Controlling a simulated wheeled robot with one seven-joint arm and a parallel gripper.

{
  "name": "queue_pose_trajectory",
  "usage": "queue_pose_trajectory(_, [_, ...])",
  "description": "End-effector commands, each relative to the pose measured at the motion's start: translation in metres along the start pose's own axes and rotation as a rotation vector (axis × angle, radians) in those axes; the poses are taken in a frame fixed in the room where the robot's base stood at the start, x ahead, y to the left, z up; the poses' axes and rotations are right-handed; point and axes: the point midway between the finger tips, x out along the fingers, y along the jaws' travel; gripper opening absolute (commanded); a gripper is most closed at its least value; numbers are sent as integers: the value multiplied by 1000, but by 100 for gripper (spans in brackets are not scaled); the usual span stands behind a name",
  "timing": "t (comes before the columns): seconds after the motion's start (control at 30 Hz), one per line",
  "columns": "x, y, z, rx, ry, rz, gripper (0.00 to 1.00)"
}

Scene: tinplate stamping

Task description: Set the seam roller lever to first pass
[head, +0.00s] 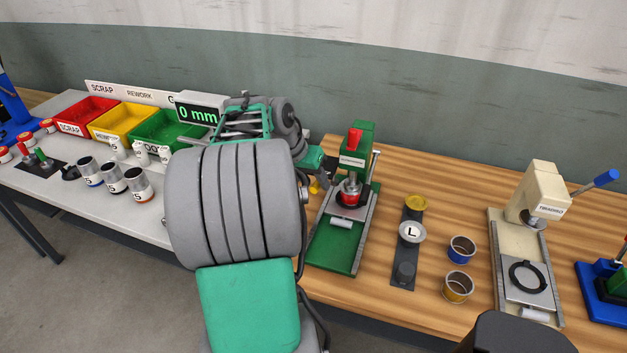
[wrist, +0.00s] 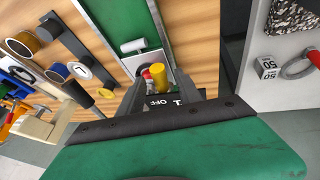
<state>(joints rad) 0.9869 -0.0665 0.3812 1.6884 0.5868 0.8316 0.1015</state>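A black plate (wrist: 160,101) marked "OFF" and "1" lies just past my palm in the wrist view. A yellow knob (wrist: 158,76) stands beyond it, between my two grey fingers; I take it as the lever's end. My gripper (wrist: 160,88) looks open, with gaps beside the knob; contact cannot be told. In the head view a small yellow part (head: 314,186) shows under my gripper (head: 322,170), left of the green press (head: 340,235). My arm hides most of the lever and its plate there.
A dark strip with an "L" disc (head: 411,232), open tins (head: 461,249) and a cream press (head: 542,190) stand to the right. Bins (head: 122,122) and a "0 mm" display (head: 200,110) are left.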

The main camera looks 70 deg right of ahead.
Motion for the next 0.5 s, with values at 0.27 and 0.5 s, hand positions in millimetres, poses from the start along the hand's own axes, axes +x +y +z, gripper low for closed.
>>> queue_pose_trajectory(0.27, [-4,-1,0,-2,2,-1,41])
queue_pose_trajectory(0.5, [-49,-2,-1,-2,4,-4,41])
